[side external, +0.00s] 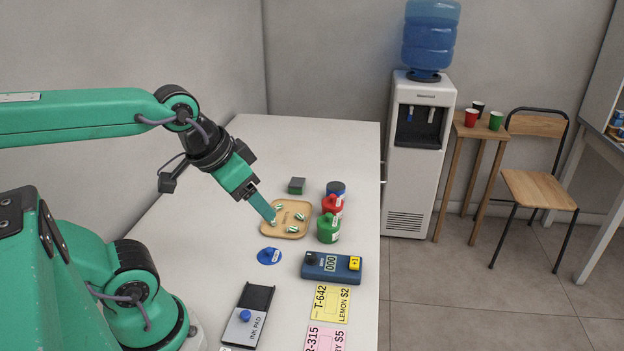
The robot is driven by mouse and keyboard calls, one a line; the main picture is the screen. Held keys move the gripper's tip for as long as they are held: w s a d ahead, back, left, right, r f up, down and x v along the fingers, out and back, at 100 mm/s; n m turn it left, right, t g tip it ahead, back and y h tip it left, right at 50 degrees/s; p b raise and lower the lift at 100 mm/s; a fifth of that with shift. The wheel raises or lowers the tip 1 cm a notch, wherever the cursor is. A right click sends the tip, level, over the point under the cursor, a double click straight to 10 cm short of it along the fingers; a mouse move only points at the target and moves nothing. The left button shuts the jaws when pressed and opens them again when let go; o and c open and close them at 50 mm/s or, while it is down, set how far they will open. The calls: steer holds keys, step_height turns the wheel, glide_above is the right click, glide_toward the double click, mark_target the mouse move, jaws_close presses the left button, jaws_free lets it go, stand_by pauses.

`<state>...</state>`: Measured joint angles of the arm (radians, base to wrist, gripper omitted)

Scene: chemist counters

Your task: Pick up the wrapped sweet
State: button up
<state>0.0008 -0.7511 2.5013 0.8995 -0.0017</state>
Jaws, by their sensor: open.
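Several small wrapped sweets, white with green stripes, lie on a tan wooden tray (271,231) on the white counter. One wrapped sweet (299,216) lies toward the tray's right side, and another (279,207) lies near its back. My gripper (271,220) reaches down over the tray's left part, with its fingertips close to a sweet there. It is open. The fingers partly hide that sweet, and I cannot tell whether they touch it or stand around it.
A blue disc (269,256), a counter device (332,267) and an ink pad (249,315) lie in front. The counter's back is clear.

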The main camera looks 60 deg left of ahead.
steer(key=c, duration=0.4)
steer(key=shift+c, duration=0.2)
steer(key=shift+w, duration=0.1)
steer(key=w+a+f+n+g, duration=0.2)
steer(key=w+a+n, duration=0.2)
steer(key=w+n, duration=0.25)
steer(key=w+a+f+n+g, duration=0.1)
steer(key=w+a+f+n, duration=0.1)
steer(key=w+a+n, duration=0.5)
steer(key=w+a+f+n+g, duration=0.1)
steer(key=w+a+f+n, duration=0.1)
steer(key=f+n, duration=0.1)
steer(key=w+a+f+n, duration=0.3)
steer(key=f, duration=0.2)
steer(key=w+a+f+n+g, duration=0.1)
steer(key=w+a+f+n, duration=0.2)
steer(key=f, duration=0.1)
steer(key=shift+f+g, duration=0.15)
steer(key=shift+g, duration=0.15)
steer(key=shift+f, duration=0.15)
